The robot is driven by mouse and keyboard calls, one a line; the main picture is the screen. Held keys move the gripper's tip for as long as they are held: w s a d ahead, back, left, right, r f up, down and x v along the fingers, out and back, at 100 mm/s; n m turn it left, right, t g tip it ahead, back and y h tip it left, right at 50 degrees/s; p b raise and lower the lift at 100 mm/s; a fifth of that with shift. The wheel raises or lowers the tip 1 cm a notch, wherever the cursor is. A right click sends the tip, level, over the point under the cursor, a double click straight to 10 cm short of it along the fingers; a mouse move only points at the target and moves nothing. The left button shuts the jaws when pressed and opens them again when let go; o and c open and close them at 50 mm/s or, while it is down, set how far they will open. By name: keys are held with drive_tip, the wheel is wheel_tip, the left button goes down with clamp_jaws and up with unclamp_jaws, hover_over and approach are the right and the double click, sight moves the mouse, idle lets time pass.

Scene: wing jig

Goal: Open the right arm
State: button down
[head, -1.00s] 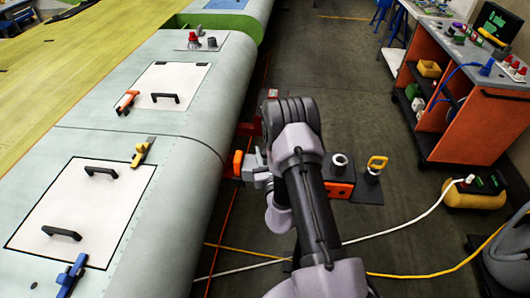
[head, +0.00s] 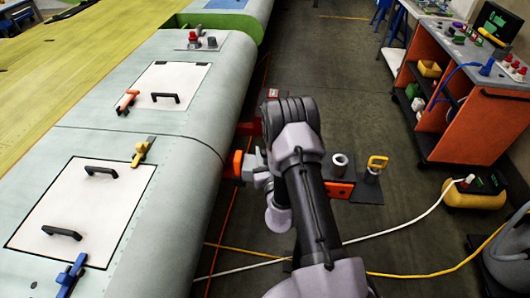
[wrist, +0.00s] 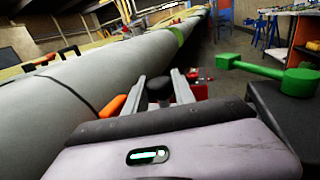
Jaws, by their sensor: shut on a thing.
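My gripper (head: 260,167) is beside the rounded edge of the grey wing (head: 200,185), next to an orange block (head: 238,164) at that edge. In the wrist view its two fingers (wrist: 164,92) stand either side of a dark knob (wrist: 159,88) and are shut on it. The orange block also shows left of the fingers in the wrist view (wrist: 110,105). A red bracket (head: 249,129) sticks out from the wing edge just beyond the gripper. What the knob is fixed to is hidden, and I cannot tell which part is the right arm.
A dark plate (head: 368,195) with a metal ring (head: 340,160) and a yellow clamp (head: 376,165) lies right of my arm. A green bar (wrist: 265,70) shows at right in the wrist view. An orange cart (head: 465,130) stands right. White and yellow cables cross the floor.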

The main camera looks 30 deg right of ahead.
drive_tip(key=shift+d, duration=0.1)
idle(0.3)
drive_tip(key=s+d, duration=0.1)
drive_tip(key=d, duration=0.1)
drive_tip(key=s+d+b, duration=0.1)
drive_tip(key=s+d, duration=0.1)
drive_tip(key=d, duration=0.1)
drive_tip(key=shift+s+d+r+b, duration=0.1)
drive_tip(key=shift+s+d+b, duration=0.25)
drive_tip(key=shift+s+b, duration=0.05)
drive_tip(key=c, duration=1)
unclamp_jaws()
drive_tip(key=shift+c, duration=0.2)
